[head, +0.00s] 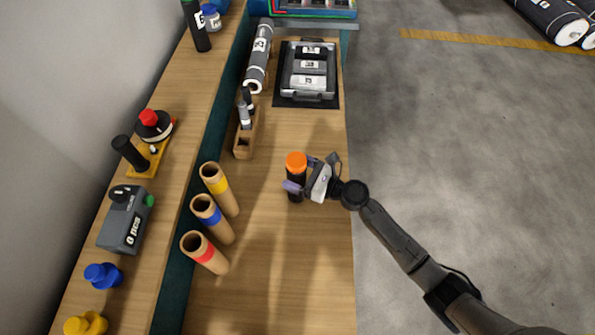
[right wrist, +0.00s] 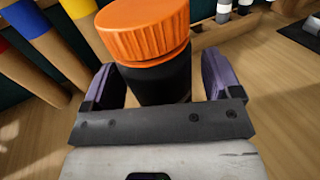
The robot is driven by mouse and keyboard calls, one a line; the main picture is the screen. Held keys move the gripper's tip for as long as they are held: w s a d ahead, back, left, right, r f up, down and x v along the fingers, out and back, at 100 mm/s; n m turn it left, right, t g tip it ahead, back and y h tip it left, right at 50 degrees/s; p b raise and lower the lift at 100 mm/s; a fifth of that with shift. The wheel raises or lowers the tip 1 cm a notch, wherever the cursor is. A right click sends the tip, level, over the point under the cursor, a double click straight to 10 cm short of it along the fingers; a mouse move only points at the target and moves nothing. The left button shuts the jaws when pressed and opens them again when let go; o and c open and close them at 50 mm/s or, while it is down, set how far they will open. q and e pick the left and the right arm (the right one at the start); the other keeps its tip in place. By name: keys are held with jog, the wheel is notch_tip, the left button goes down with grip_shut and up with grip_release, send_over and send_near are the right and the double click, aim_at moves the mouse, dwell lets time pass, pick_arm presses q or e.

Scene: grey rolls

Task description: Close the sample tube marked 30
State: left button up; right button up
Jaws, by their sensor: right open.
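A black tube with an orange ribbed cap (head: 296,162) stands upright on the wooden bench in the head view. The orange cap (right wrist: 148,30) fills the top of the right wrist view, on top of the black tube body (right wrist: 158,84). No number shows on this tube, so I cannot tell whether it is marked 30. Whether the cap is fully seated is unclear. My right gripper (head: 305,178) is open, with its purple fingers on either side of the tube body below the cap. They also flank it in the right wrist view (right wrist: 160,80). My left gripper is not in view.
Several cardboard tubes with coloured bands, one blue (head: 213,220), lean left of the tube. A wooden rack (head: 244,143), a grey roll (head: 259,58) and a tray (head: 308,97) stand farther back. A grey device (head: 124,222) sits on the left shelf. The front bench is clear.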

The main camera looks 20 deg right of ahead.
jog(key=shift+r, duration=0.1)
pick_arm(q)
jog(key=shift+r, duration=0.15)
pick_arm(e)
jog(key=shift+s+d+r, duration=0.1)
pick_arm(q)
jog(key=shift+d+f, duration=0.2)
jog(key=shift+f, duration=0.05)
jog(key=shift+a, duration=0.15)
pick_arm(e)
jog(key=v, duration=1.1)
jog(key=shift+s+d, duration=0.25)
jog(key=shift+d, duration=0.05)
